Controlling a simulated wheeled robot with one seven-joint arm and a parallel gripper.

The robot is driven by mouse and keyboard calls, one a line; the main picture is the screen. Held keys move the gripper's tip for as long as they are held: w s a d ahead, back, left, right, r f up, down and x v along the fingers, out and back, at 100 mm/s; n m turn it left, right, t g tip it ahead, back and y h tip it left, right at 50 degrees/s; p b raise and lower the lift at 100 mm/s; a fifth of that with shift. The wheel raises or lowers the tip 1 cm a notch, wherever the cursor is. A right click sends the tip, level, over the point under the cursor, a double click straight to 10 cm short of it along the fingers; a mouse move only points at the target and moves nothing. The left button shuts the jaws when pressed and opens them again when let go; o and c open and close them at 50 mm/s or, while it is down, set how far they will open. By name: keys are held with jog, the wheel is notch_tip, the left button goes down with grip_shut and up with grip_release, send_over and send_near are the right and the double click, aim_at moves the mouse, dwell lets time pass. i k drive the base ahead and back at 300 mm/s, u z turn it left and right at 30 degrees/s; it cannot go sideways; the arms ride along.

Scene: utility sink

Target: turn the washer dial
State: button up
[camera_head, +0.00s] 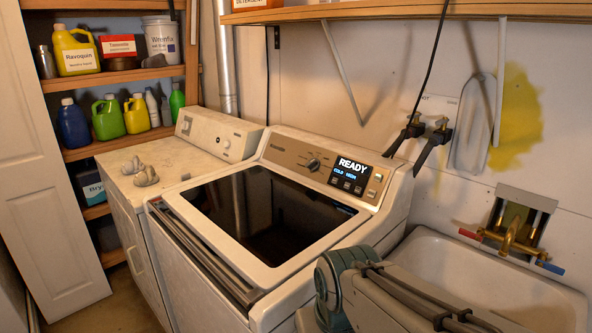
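The washer (180,250) stands in the middle with its dark glass lid (262,215) shut. Its dial (313,164) is a small dark round knob on the tan control panel, left of the lit display (350,171), which reads READY with smaller blue text under it. The dial's exact pointer position is too small to tell. Grey links of my own arm fill the bottom right, in front of the washer's right corner and the sink. My gripper cannot be made out, and nothing touches the dial.
A second white machine (150,190) with grey lumps on top stands left. The sink (440,262) with a brass faucet (510,238) is at right. A wooden shelf (420,10) overhangs the back wall. Hoses and a black cord hang behind the washer. Space above the lid is clear.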

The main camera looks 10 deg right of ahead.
aim_at(313, 164)
jog(key=k, duration=0.3)
jog(key=u, duration=1.55)
jog(key=i, duration=2.9)
jog(key=z, duration=3.55)
jog(key=i, duration=0.45)
